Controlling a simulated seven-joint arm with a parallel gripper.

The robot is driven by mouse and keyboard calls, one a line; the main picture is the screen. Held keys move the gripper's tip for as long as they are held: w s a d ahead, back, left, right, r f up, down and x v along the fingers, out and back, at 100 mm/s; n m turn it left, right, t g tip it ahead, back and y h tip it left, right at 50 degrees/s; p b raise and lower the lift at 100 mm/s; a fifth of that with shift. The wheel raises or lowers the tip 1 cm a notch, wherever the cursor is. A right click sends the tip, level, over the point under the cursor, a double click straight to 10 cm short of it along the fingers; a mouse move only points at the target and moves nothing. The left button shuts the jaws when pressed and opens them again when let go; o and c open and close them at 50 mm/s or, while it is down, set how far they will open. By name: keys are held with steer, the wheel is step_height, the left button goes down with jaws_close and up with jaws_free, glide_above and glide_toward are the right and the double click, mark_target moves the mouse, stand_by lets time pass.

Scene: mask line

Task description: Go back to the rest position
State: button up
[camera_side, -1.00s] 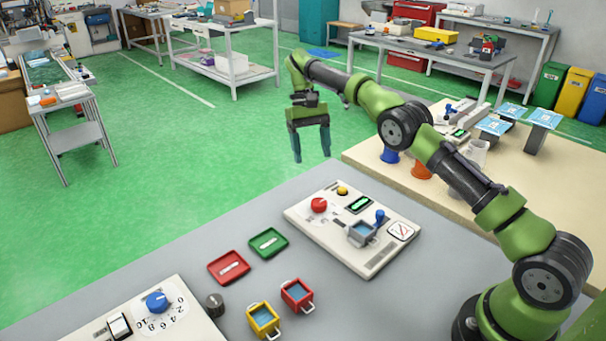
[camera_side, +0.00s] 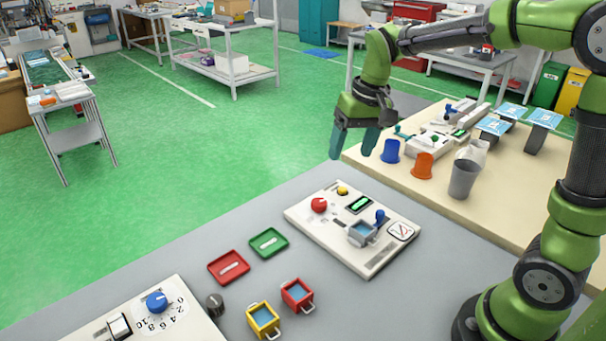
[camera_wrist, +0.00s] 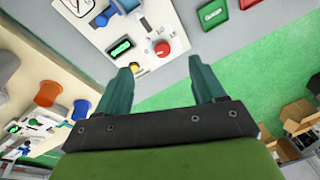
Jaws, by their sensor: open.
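My gripper (camera_side: 354,143) is open and empty. In the side view it hangs in the air beyond the far edge of the grey table, with its teal fingers pointing down. The white control panel (camera_side: 318,223) lies below it and nearer the camera. The panel carries a red knob (camera_side: 319,205), a yellow button (camera_side: 342,190), a small green display, a blue-topped lever (camera_side: 380,215) and a grey box with a blue inside (camera_side: 362,234). In the wrist view my two fingers (camera_wrist: 162,82) are spread apart, and the red knob (camera_wrist: 162,48) shows between them.
Red (camera_side: 228,267) and green (camera_side: 268,242) trays, a yellow box (camera_side: 263,319) and a red box (camera_side: 297,294) stand on the grey table. A second panel (camera_side: 150,318) is at the front left. Blue (camera_side: 390,151), orange (camera_side: 422,166) and grey (camera_side: 464,179) cups stand on the beige table.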

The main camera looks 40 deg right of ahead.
steer(key=s+a+r+t, duration=0.1)
steer(key=s+a+t, duration=0.1)
steer(key=s, duration=0.5)
steer(key=s+a+r+t+y, duration=0.1)
steer(key=s+a+t, duration=0.1)
steer(key=s, duration=0.6)
steer(key=shift+s+r+t, duration=0.15)
steer(key=shift+r+t, duration=0.15)
steer(key=shift+t, duration=0.3)
